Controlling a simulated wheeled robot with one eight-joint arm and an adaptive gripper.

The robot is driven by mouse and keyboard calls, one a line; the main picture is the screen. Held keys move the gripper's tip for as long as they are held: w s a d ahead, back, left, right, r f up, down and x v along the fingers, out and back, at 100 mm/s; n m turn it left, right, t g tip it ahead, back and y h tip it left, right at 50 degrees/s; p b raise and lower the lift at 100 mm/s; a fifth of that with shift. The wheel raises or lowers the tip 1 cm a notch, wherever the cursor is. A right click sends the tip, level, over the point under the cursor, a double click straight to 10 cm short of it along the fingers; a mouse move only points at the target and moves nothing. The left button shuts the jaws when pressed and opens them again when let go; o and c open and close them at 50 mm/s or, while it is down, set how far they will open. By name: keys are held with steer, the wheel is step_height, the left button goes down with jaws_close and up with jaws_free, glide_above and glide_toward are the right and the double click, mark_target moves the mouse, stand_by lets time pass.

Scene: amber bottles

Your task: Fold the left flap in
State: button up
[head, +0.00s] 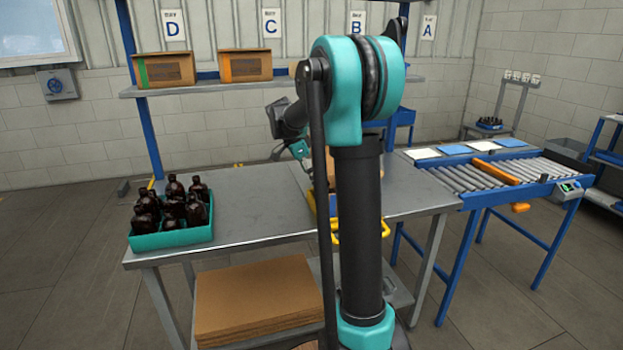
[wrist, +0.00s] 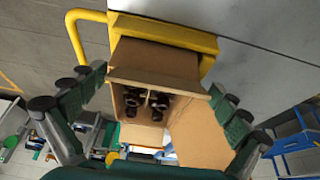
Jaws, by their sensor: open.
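An open cardboard box (wrist: 125,80) with several dark bottles (wrist: 140,100) inside shows in the middle of the wrist view. One flap (wrist: 155,58) spreads at its top side, against a yellow frame (wrist: 180,33). Another flap (wrist: 200,135) spreads outward at lower right. I cannot tell which is the left flap. My gripper (wrist: 160,88) is open, its two fingers on either side of the box, and nothing is held. In the head view my gripper (head: 299,150) is small beside the box (head: 370,168), which my arm mostly hides.
A teal tray (head: 172,241) of amber bottles stands on the grey table's (head: 250,205) left end. A roller conveyor (head: 470,177) adjoins the right end. Boxes sit on the shelf (head: 200,88) behind. The table between tray and arm is clear.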

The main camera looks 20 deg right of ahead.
steer(key=shift+c, duration=0.6)
steer(key=c, duration=0.7)
steer(key=shift+d, duration=0.1)
steer(key=y, duration=0.1)
steer(key=d+y, duration=0.1)
steer(key=y, duration=0.2)
steer(key=shift+d+r, duration=0.25)
steer(key=shift+r, duration=0.05)
steer(key=shift+d+f+y, duration=0.15)
steer(key=shift+d+y, duration=0.45)
steer(key=shift+y, duration=1.25)
steer(key=shift+d+f+y, duration=0.15)
steer(key=shift+d+y, duration=0.4)
steer(key=shift+y, duration=1.35)
steer(key=shift+d+f+y, duration=0.15)
steer(key=shift+d+y, duration=0.45)
steer(key=shift+y, duration=1.25)
